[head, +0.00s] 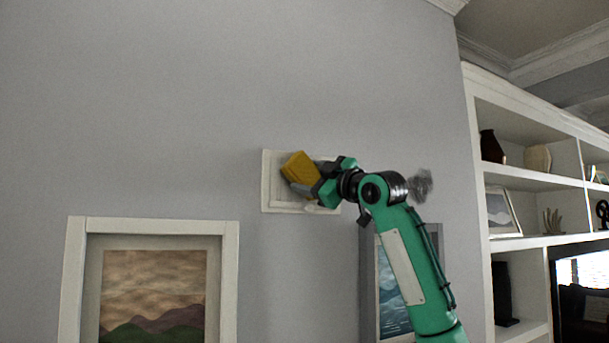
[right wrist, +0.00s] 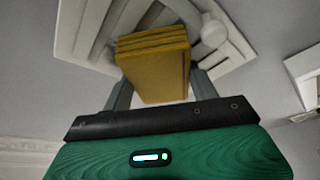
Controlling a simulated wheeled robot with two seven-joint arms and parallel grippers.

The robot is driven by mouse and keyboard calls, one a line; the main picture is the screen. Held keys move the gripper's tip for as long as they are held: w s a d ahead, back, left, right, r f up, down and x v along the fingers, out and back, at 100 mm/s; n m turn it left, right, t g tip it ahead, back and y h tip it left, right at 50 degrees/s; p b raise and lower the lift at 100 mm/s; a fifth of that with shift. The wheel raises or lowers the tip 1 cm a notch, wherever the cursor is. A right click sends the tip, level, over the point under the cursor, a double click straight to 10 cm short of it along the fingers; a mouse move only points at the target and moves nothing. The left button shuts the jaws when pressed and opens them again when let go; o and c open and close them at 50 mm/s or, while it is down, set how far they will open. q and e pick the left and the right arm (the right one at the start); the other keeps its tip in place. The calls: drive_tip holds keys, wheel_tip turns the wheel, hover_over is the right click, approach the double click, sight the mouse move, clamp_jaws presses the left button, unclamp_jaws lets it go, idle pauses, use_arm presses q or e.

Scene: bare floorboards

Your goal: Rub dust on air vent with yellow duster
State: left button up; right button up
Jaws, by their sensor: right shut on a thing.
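The air vent (head: 270,193) is a white framed panel on the grey wall. It also shows in the right wrist view (right wrist: 88,32), with slats and a round white knob (right wrist: 214,31). My right gripper (head: 308,178) is shut on the yellow duster (head: 298,167), a block with ridged layers that shows between the fingers in the right wrist view (right wrist: 153,72). The duster is in front of the vent; I cannot tell whether it touches the slats. The gripper and duster hide much of the vent, and no dust on it is clear. My left gripper is not in view.
A dark smudge (head: 421,185) is on the wall right of the vent. A framed landscape picture (head: 152,290) hangs below left, and another picture (head: 392,310) is partly behind my right arm. White shelves (head: 530,180) with ornaments stand at the right. The wall above the vent is clear.

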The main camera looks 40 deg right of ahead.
sight(279, 172)
drive_tip(key=s+d, duration=0.2)
drive_tip(key=d, duration=0.4)
drive_tip(key=shift+d+p, duration=0.15)
drive_tip(key=shift+p, duration=0.3)
drive_tip(key=shift+w, duration=0.1)
drive_tip(key=shift+w+a, duration=0.6)
drive_tip(key=shift+a, duration=1.35)
drive_tip(key=shift+w+a, duration=0.6)
drive_tip(key=shift+a, duration=1.35)
drive_tip(key=shift+w+a, duration=0.6)
drive_tip(key=shift+a, duration=1.35)
drive_tip(key=shift+s+d, duration=0.1)
